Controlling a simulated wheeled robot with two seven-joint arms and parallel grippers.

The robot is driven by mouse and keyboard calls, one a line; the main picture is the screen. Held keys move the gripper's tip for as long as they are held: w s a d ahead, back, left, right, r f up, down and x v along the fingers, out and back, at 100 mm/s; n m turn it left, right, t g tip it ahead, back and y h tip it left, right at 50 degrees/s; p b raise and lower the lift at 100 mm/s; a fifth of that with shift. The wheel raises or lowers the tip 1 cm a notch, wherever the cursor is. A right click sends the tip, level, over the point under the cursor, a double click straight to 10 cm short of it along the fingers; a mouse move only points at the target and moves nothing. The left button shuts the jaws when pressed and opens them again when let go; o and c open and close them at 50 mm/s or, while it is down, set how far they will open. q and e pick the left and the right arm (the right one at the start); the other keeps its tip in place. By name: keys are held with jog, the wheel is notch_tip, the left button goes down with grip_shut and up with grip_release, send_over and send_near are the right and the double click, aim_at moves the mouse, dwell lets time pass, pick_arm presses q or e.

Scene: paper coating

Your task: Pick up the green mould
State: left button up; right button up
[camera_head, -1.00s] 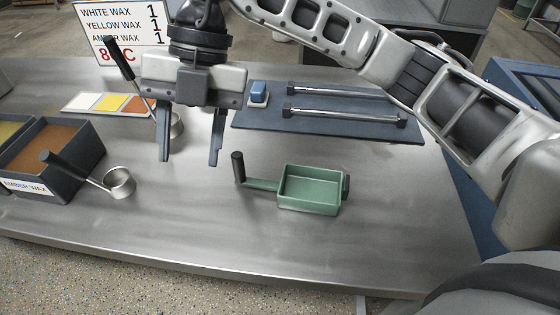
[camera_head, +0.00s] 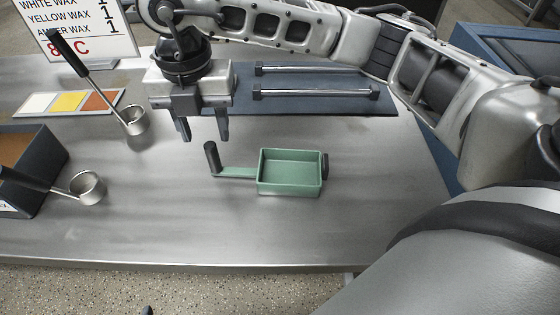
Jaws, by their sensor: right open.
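The green mould (camera_head: 290,173) is a shallow open rectangular tray on the metal table. A green arm with an upright black handle (camera_head: 212,158) sticks out from its left side, and a dark knob is on its right side. My right gripper (camera_head: 204,136) is open and empty, pointing down. In the picture its fingertips are just above and beside the black handle, apart from it. I cannot tell its exact height. My left gripper is not in view.
A dark blue mat with two metal bars (camera_head: 314,92) lies behind the mould. Two metal ladles (camera_head: 134,122) (camera_head: 88,188), a wax bin (camera_head: 42,178), a colour card (camera_head: 72,102) and a wax sign (camera_head: 84,28) are on the left. The table (camera_head: 190,225) in front of the mould is clear.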

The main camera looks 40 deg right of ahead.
aim_at(209, 145)
notch_tip(209, 145, down, 5)
jog(key=shift+p, duration=0.35)
grip_shut()
jog(key=shift+r, duration=0.2)
